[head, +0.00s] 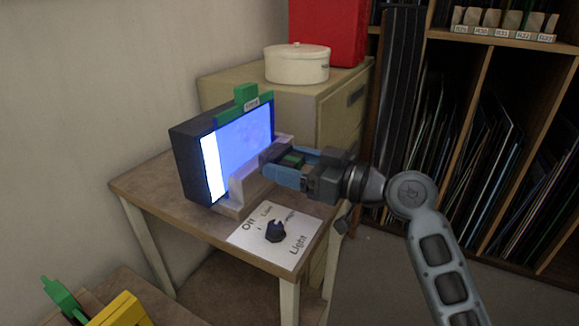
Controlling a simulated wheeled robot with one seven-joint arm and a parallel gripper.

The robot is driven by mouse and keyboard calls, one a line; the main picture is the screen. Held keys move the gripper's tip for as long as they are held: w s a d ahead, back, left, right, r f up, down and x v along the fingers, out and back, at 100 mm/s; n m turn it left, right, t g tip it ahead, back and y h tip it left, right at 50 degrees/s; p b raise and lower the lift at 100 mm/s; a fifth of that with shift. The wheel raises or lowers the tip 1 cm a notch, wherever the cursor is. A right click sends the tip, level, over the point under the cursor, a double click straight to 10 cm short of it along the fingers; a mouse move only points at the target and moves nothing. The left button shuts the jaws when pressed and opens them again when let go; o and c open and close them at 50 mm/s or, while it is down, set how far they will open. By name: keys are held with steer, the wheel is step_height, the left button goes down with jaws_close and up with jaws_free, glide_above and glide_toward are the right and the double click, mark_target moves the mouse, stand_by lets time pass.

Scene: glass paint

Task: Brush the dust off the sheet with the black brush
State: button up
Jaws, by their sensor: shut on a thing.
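The sheet (243,136) is a blue glowing pane on the front of a dark upright light box (190,165). A green clamp (245,94) with a small label grips its top edge. A bare white lit strip shows to the left of the sheet. My gripper (284,164), with blue fingers, is at the lower right of the sheet. It is shut on the black brush (271,153), whose dark head points left toward the sheet. I cannot tell whether the brush touches the sheet. Faint darker marks show on the sheet.
The light box stands on a small wooden table (160,187) with a pale ledge before it. A white plate with a black light knob (275,231) lies in front. A cabinet (330,108) bears a white pot (297,64). Shelves (500,55) are at right.

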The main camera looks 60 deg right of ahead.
mark_target(274, 158)
steer(key=w+p, duration=0.1)
steer(key=w, duration=0.2)
steer(key=shift+w+a+r, duration=0.1)
steer(key=shift+w+p, duration=0.5)
steer(key=shift+w, duration=0.8)
steer(key=shift+w+a, duration=0.1)
steer(key=shift+w, duration=0.95)
steer(key=shift+w+d+f+b, duration=0.1)
steer(key=shift+d+b, duration=0.65)
steer(key=shift+d, duration=2.1)
steer(key=shift+w+d+f+b, duration=0.1)
steer(key=shift+d+b, duration=0.6)
steer(key=shift+d, duration=2.15)
steer(key=shift+a, duration=0.1)
